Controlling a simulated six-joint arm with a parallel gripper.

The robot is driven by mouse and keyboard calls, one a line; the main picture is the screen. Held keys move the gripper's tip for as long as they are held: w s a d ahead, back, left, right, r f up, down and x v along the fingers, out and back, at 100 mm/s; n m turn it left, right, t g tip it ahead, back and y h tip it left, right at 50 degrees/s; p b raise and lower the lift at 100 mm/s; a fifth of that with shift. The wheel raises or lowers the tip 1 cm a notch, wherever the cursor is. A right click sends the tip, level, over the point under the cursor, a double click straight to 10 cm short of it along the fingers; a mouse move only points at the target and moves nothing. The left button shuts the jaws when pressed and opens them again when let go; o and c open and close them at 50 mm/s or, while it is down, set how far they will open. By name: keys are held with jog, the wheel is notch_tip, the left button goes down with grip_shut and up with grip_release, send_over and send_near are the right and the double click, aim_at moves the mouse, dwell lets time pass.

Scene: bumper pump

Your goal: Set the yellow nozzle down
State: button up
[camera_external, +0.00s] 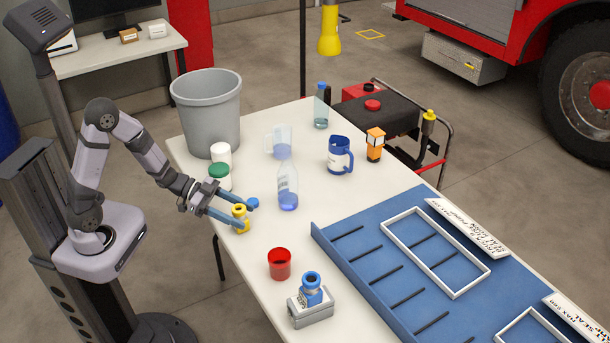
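The yellow nozzle (241,213) is a small, short yellow piece near the left edge of the white table. My gripper (239,214) reaches in from the left with its two blue-grey fingers on either side of the nozzle, and it looks shut on it. The nozzle looks roughly upright. I cannot tell whether its bottom touches the table. A small round blue piece (253,203) shows right beside the far fingertip.
A green-lidded jar (219,179) and a clear bottle with blue liquid (287,187) stand close behind. A red cup (279,264) and a grey block with a blue fitting (311,303) are in front. A blue tray (380,272) lies right. Bare table (262,236) is beside my gripper.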

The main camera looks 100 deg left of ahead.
jog(key=shift+r, duration=0.2)
jog(key=shift+s+r, duration=0.1)
jog(key=shift+s, duration=0.1)
jog(key=v, duration=0.6)
jog(key=shift+a, duration=0.1)
jog(key=b+v, duration=0.2)
jog(key=b, duration=0.1)
jog(key=shift+s, duration=0.3)
jog(key=shift+b+v, duration=0.75)
jog(key=shift+v, duration=0.75)
jog(key=shift+r, duration=0.15)
